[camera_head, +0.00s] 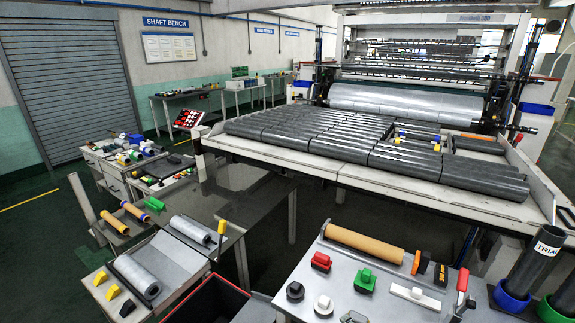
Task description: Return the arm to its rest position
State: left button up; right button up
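Neither of my arms nor grippers shows in the head view. The film winder (430,100) stands at the back, with a wide silvery roll (385,104) across its front. In front of it a long pale table (345,178) carries rows of dark grey cylinders (405,160). No gripper is seen touching anything. A small dark shape at the bottom edge of the near bench is cut off, and I cannot tell what it is.
A near bench (335,262) holds a brown tube (364,244), red (321,261) and green (365,280) knobbed blocks and a red-handled tool (462,285). Upright dark tubes (530,262) stand at right. Grey rolls (137,277) lie at left. Dark floor shows between the benches.

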jog(key=s+d+f+n+g+h, duration=0.2)
jog(key=s+d+n+g+h, duration=0.15)
jog(key=s+n, duration=0.3)
jog(key=s+d+f+n+g+h, duration=0.2)
jog(key=s+d+n+g, duration=0.3)
jog(key=s+n, duration=0.15)
jog(key=s+d+f+g, duration=0.1)
jog(key=s+f, duration=0.1)
jog(key=f, duration=1.1)
jog(key=s+d+f, duration=0.1)
jog(key=s+f, duration=0.1)
jog(key=f, duration=1.1)
pick_arm(q)
jog(key=shift+w, duration=0.2)
pick_arm(e)
jog(key=s+d+f+g, duration=0.1)
jog(key=s+f, duration=1.4)
jog(key=s, duration=0.2)
jog(key=shift+s+d+m, duration=0.25)
jog(key=shift+s+m, duration=0.1)
jog(key=shift+m, duration=0.05)
